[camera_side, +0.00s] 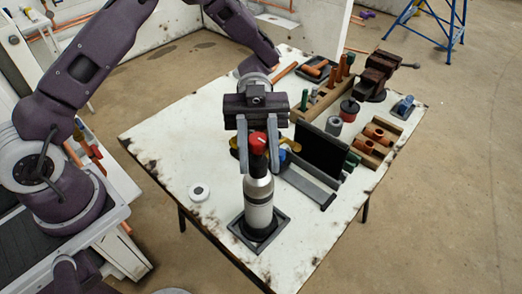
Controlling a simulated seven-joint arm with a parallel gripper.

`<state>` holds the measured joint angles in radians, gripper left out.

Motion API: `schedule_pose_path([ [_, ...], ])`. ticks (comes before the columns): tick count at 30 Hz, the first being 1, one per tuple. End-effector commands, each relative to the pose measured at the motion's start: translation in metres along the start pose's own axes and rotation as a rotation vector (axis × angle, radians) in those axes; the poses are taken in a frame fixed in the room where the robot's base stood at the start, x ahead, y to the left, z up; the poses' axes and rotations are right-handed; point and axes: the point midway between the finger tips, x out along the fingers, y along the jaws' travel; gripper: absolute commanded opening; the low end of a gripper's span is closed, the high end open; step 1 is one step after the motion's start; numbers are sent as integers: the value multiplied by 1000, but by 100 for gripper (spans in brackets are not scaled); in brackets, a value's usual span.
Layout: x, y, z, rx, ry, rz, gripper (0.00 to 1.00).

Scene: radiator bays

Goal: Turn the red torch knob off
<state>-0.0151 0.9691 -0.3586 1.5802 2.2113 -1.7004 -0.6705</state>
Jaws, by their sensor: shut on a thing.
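The torch (258,200) stands upright, a pale grey cylinder with a dark band and dark neck, in a square dark base (240,236) near the front of the white table. Its red knob (258,140) is on top, with a small light mark on it. My gripper (258,150) points down over the torch, one finger on each side of the knob and the neck just below. The fingers are shut on the red knob. The far side of the knob is hidden.
Right of the torch stand a black panel (319,148), a grey bar (308,187) and a wooden rack (322,98) of tools. A vise (377,75) is at the back right. A white disc (199,192) lies left of the torch. The table's left part is clear.

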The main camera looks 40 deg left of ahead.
Motion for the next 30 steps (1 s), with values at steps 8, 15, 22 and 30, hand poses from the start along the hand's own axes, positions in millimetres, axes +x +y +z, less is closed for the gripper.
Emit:
schedule_pose_path([
  [8,0,0,0,0,0,24,0],
  [15,0,0,0,0,0,23,0],
  [22,0,1,0,0,0,23,51],
  [30,-3,0,0,1,0,22,51],
])
